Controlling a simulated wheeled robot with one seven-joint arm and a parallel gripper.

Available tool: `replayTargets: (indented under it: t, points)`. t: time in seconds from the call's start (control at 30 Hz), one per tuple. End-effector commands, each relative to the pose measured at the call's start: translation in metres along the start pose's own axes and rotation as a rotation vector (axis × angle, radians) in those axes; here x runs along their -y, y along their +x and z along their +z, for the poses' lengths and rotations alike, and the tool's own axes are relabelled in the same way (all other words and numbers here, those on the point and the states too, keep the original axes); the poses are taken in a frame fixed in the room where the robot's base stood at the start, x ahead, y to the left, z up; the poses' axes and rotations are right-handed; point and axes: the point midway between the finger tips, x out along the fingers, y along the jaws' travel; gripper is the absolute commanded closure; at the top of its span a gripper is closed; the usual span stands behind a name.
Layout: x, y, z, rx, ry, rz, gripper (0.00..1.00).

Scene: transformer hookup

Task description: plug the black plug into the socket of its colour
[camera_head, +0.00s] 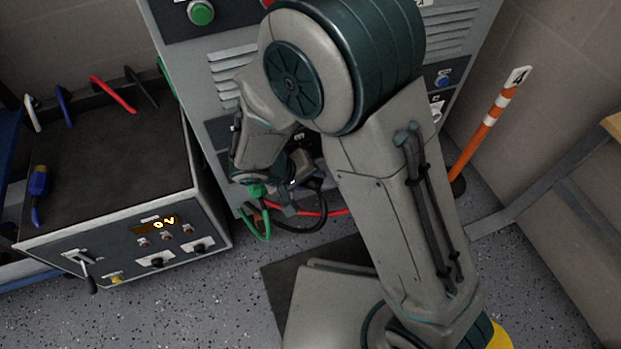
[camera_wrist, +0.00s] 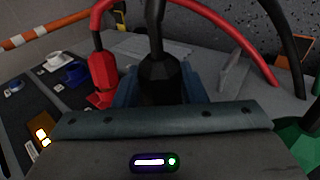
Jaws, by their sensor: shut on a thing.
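The black plug (camera_wrist: 160,78) stands between the jaws of my gripper (camera_wrist: 158,92) in the wrist view, its black cable rising from the top. My gripper is shut on it. In the head view my gripper (camera_head: 291,184) is low in front of the grey cabinet (camera_head: 190,90), largely hidden by my arm. The red plug (camera_wrist: 103,70) is close to the left of the black plug, with a red cable arching over. A green plug (camera_wrist: 303,135) is at the right edge; it also shows in the head view (camera_head: 256,190). I cannot make out the black socket.
A test box (camera_head: 120,245) with a lit display stands left, with a blue plug (camera_head: 39,182) on its top. Green (camera_head: 267,232), red (camera_head: 334,212) and black cables loop near the floor below my gripper. An orange and white post (camera_head: 487,122) stands right of the cabinet.

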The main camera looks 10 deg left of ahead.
Motion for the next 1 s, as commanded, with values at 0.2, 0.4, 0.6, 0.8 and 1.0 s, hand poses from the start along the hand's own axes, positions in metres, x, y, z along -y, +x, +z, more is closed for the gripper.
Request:
replayTargets:
  t: [0.2,0.4,0.6,0.8,1.0]
  points:
    - [0.0,0.001,-0.005,0.0,0.001,0.0,1.0]
    - [0.0,0.001,-0.009,0.0,0.001,0.0,1.0]
    - [0.0,0.002,-0.014,0.0,0.001,0.0,1.0]
    - [0.0,0.002,-0.018,0.0,0.0,0.0,1.0]
    - [0.0,0.003,-0.023,0.0,0.001,0.0,1.0]
